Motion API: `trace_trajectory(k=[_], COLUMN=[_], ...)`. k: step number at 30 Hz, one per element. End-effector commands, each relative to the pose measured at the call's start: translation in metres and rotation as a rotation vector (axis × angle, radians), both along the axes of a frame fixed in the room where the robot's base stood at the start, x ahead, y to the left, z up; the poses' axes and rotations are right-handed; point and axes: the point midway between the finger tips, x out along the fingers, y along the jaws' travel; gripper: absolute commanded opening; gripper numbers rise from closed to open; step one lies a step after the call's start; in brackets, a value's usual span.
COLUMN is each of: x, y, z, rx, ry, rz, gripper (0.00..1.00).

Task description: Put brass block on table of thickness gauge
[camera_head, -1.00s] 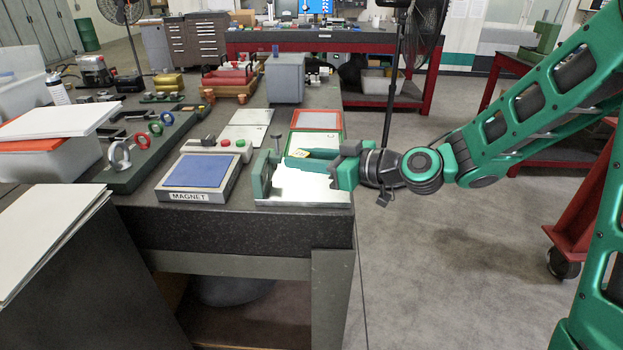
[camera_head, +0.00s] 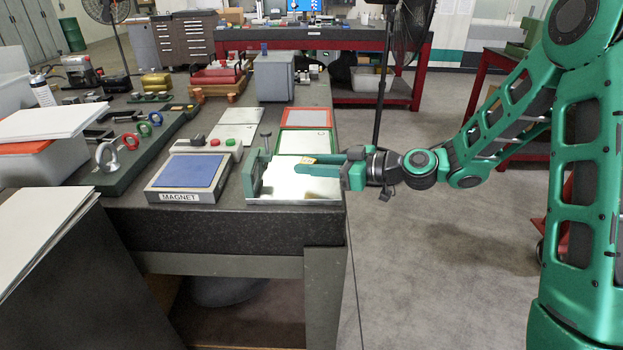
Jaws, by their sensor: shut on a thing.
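My gripper (camera_head: 306,165) reaches in from the right with its green fingers pointing left, shut on a small brass block (camera_head: 308,160). The fingers hide much of the block. Gripper and block are over a pale metal plate (camera_head: 290,190) at the bench's right edge; I cannot tell whether the block touches anything below. A green upright piece (camera_head: 252,176) stands at the plate's left end, with a thin dark-topped post (camera_head: 265,143) just behind it. These look like the thickness gauge, but its measuring table cannot be clearly made out.
A blue-topped block marked MAGNET (camera_head: 187,172) sits left of the plate. Behind lie an orange-edged tray (camera_head: 306,111) and a grey box (camera_head: 273,80). Coloured rings on a green base (camera_head: 118,180) stand farther left. Open floor lies right of the bench.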

Motion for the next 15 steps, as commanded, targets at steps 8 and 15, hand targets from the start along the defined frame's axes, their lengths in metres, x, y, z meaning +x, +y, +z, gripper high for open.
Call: trace_trajectory(k=[8, 15], x=[0.002, 0.002], y=[-0.002, -0.002], z=[-0.027, -0.041], rx=[0.002, 0.001], ry=[0.005, 0.000], rz=[0.001, 0.000], gripper=[0.00, 0.00])
